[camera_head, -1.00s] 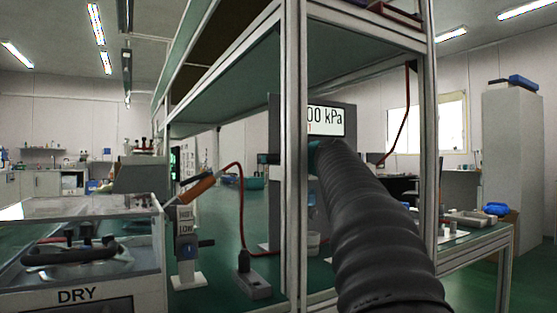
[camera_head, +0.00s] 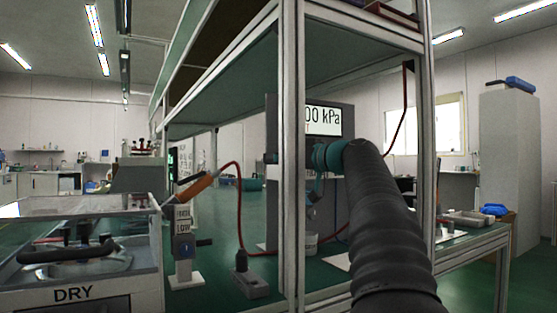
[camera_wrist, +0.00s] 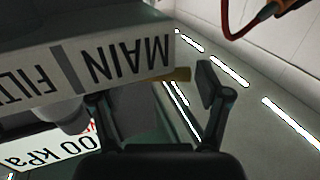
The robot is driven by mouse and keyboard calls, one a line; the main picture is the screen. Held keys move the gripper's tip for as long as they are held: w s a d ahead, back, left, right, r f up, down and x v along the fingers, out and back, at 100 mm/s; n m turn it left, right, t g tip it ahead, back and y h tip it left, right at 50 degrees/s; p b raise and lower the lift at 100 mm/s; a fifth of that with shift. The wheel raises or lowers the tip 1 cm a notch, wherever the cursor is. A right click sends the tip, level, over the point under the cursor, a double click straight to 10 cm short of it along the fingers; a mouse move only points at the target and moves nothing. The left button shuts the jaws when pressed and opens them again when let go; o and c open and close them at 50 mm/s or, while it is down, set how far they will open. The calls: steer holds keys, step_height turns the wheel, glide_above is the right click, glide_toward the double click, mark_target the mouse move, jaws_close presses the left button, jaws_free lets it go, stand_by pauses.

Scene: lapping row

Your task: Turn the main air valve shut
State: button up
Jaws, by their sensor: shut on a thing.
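In the wrist view, a white panel marked MAIN (camera_wrist: 120,62) shows upside down across the top left. A yellow-brown handle end (camera_wrist: 183,74) sticks out below the panel, beside the right finger. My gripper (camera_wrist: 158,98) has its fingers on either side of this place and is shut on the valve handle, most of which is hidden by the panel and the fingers. The kPa display (camera_head: 323,120) stands behind the rack post in the head view.
A metal rack post (camera_head: 291,160) stands just left of my arm. A grey switch box (camera_head: 241,281) with a red cable and a lever stand marked LOW (camera_head: 184,245) are on the green bench. A lapping machine marked DRY (camera_head: 75,294) is at left.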

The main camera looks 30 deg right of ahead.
steer(key=n+g+y+p, duration=0.2)
steer(key=y+p, duration=0.1)
steer(key=d+n+g+y+p, duration=0.1)
steer(key=n+y+p, duration=0.1)
steer(key=shift+s+r, duration=0.25)
steer(key=shift+r, duration=0.05)
steer(key=n+g+y+p, duration=0.2)
steer(key=p, duration=0.1)
steer(key=shift+s+d+f+g+y, duration=0.1)
steer(key=shift+d+g+y, duration=0.1)
steer(key=shift+g+y, duration=0.15)
steer(key=shift+s+f+n+g+p, duration=0.1)
steer(key=shift+n+g+p, duration=0.2)
steer(key=shift+p, duration=0.15)
steer(key=shift+y, duration=0.25)
steer(key=o, duration=1.1)
steer(key=shift+a, duration=0.15)
steer(key=shift+d, duration=0.25)
